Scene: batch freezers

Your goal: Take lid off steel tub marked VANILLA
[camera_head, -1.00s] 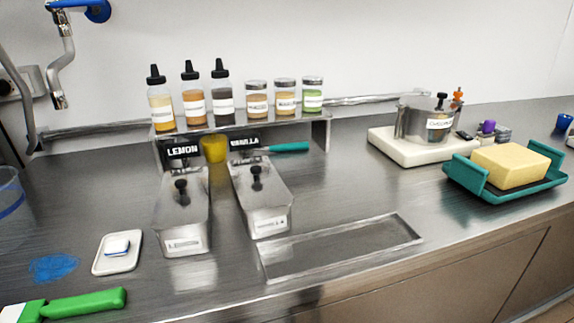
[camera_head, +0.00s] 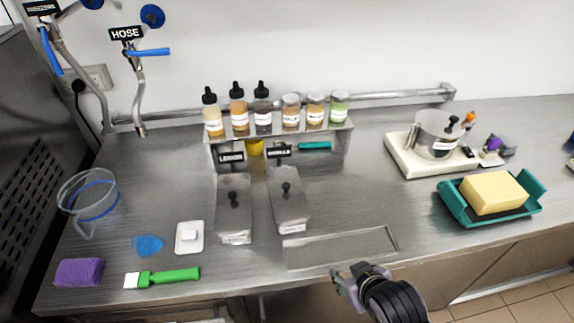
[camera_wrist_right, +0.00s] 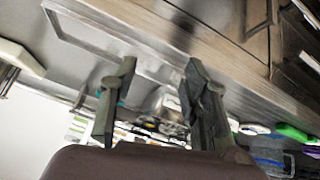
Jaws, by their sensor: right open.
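The steel tub marked VANILLA (camera_head: 294,227) stands on the steel counter in the head view, the right one of two long tubs. Its steel lid (camera_head: 290,204) is on it, with a black knob (camera_head: 286,187) on top. A VANILLA sign (camera_head: 279,151) stands behind it. My right gripper (camera_head: 347,277) is at the counter's front edge, to the right of and nearer than the tub, apart from it. In the right wrist view its two fingers (camera_wrist_right: 160,70) are spread and empty. My left gripper is out of view.
The LEMON tub (camera_head: 234,222), also lidded, stands close on the left. A shallow rectangular recess or tray (camera_head: 340,247) lies to the right. A shelf (camera_head: 347,130) with bottles and jars is behind. A teal tray (camera_head: 455,207) holding a yellow block stands farther right.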

